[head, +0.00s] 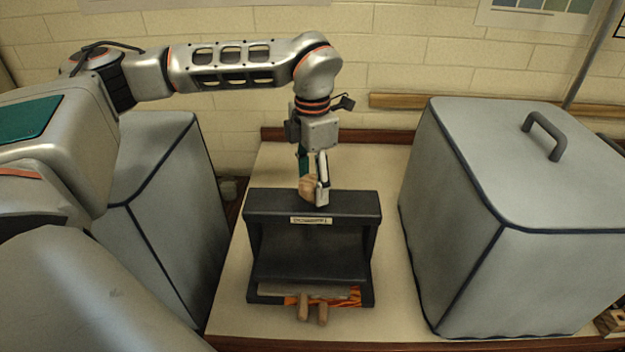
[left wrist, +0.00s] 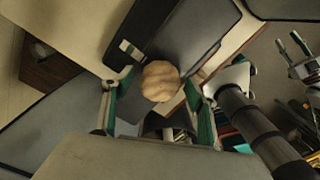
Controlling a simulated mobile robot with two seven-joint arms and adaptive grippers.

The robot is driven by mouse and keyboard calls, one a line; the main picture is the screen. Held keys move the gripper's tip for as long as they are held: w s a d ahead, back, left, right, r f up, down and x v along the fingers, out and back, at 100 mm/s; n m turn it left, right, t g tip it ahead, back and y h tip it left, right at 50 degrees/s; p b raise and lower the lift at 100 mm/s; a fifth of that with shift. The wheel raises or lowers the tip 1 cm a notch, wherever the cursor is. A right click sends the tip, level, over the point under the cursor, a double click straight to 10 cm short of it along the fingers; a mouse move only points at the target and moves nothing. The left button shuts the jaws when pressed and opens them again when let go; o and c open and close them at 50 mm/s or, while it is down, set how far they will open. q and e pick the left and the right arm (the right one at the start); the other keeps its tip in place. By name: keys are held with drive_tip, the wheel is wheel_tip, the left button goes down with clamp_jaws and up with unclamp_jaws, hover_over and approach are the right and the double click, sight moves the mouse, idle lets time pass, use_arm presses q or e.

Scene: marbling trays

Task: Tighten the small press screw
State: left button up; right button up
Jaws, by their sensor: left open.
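The small press (head: 285,208) is a dark block frame with a pale label, standing on the table between two grey covered boxes. A rounded wooden knob (head: 307,187), which looks like the screw's handle, sits on top of its crossbar. My left gripper (head: 315,190) points down at the knob, with one finger in front of it. In the left wrist view the knob (left wrist: 160,82) shows between the open green-edged fingers (left wrist: 157,112). I cannot tell whether either finger touches it. The screw's shaft is hidden.
A grey covered box with a handle (head: 530,190) stands close on the right, another (head: 165,210) on the left. Orange patterned sheets (head: 345,297) lie in the press's base, with two wooden pegs (head: 303,308) in front. The pale table (head: 400,310) is clear around the press.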

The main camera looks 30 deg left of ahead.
use_arm(q)
drive_tip(key=c, duration=1.1)
drive_tip(key=shift+c, duration=0.2)
drive_tip(key=shift+m, duration=0.3)
drive_tip(key=m, duration=0.3)
drive_tip(key=shift+r+m, duration=0.1)
drive_tip(key=shift+m, duration=0.2)
drive_tip(key=m, duration=1.4)
drive_tip(key=shift+m, duration=0.3)
